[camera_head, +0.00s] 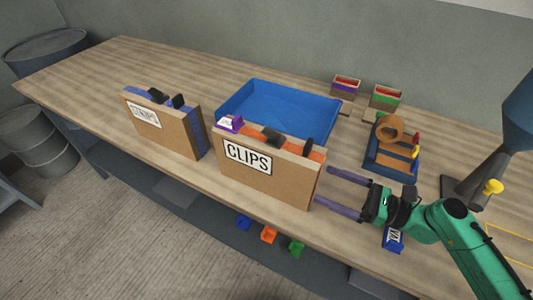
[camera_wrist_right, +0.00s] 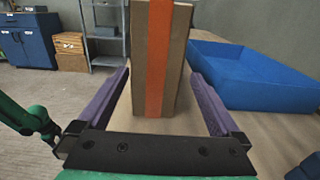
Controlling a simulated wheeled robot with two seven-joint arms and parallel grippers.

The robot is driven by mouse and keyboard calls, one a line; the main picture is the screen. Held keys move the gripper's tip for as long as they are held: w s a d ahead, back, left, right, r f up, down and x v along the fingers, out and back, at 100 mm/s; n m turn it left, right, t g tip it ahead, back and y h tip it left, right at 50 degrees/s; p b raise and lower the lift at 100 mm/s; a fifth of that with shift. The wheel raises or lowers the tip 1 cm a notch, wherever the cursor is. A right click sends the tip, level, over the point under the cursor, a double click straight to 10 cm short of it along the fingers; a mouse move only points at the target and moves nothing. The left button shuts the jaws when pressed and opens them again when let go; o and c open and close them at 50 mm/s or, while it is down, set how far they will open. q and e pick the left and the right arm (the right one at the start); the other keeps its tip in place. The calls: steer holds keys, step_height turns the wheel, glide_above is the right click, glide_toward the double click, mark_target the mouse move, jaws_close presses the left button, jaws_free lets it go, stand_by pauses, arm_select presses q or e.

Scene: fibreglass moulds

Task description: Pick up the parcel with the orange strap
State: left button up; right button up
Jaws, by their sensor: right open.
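The parcel with the orange strap (camera_head: 265,172) is a brown upright box labelled CLIPS at the table's front edge. Dark pieces and a small purple-and-white item sit along its top. Its narrow end with the orange strap (camera_wrist_right: 158,60) faces the right wrist view. My right gripper (camera_head: 323,186) is open, its two purple fingers pointing at the parcel's right end. In the right wrist view the parcel's end lies in the gap between the fingers (camera_wrist_right: 160,73), with room on both sides. No grip on it shows. My left gripper is not in view.
A similar parcel with a blue strap (camera_head: 165,125) stands to the left. A blue tray (camera_head: 318,128) lies behind the strapped parcel. A blue bin with orange parts (camera_head: 392,165) and two small boxes (camera_head: 385,97) are at the right. A blue item (camera_head: 392,241) lies beneath my right wrist.

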mark_target(296, 174)
steer(key=a, duration=0.2)
steer(key=w+a, duration=0.1)
steer(key=shift+r, duration=0.25)
steer(key=x, duration=0.2)
steer(key=p+x, duration=0.1)
steer(key=x, duration=0.2)
steer(key=shift+w+f, duration=0.2)
steer(key=shift+f, duration=0.05)
steer(key=shift+w+a+f, duration=0.1)
steer(key=shift+a+f, duration=0.05)
steer(key=shift+a, duration=0.2)
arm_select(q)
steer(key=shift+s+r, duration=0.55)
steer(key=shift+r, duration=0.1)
arm_select(e)
steer(key=c, duration=0.4)
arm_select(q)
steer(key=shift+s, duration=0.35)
arm_select(e)
jaws_close()
